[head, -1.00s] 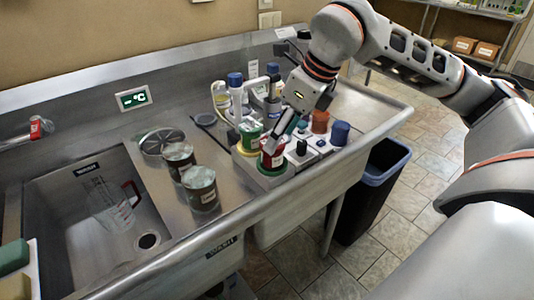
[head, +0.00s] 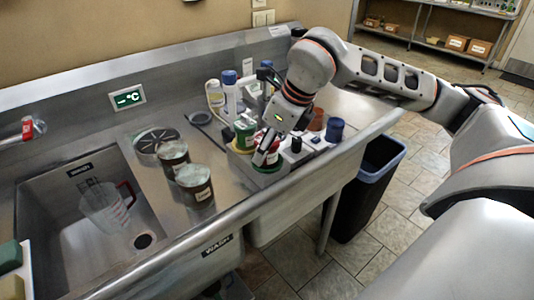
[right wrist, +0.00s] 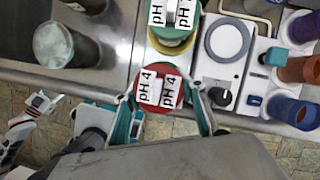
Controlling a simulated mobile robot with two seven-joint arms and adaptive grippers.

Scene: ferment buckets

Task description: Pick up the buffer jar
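The red pH 4 buffer jar (right wrist: 146,96) shows from above in the right wrist view, with white "pH 4" labels. My right gripper (head: 267,158) is down at the jar. In the right wrist view its two fingers stand spread on either side of the jar, and a firm grip on it does not show. In the head view the fingers hide most of the jar. The green buffer jar (head: 245,133) stands just behind and to the left of it; it also shows in the right wrist view (right wrist: 171,32).
A grey instrument station (right wrist: 226,40) stands beside the jars, with orange and blue cups (head: 335,130) past it. Two dark cans (head: 197,186) stand on the left. The sink (head: 60,215) holds a clear pitcher (head: 103,207). A bin (head: 366,190) stands below the counter edge.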

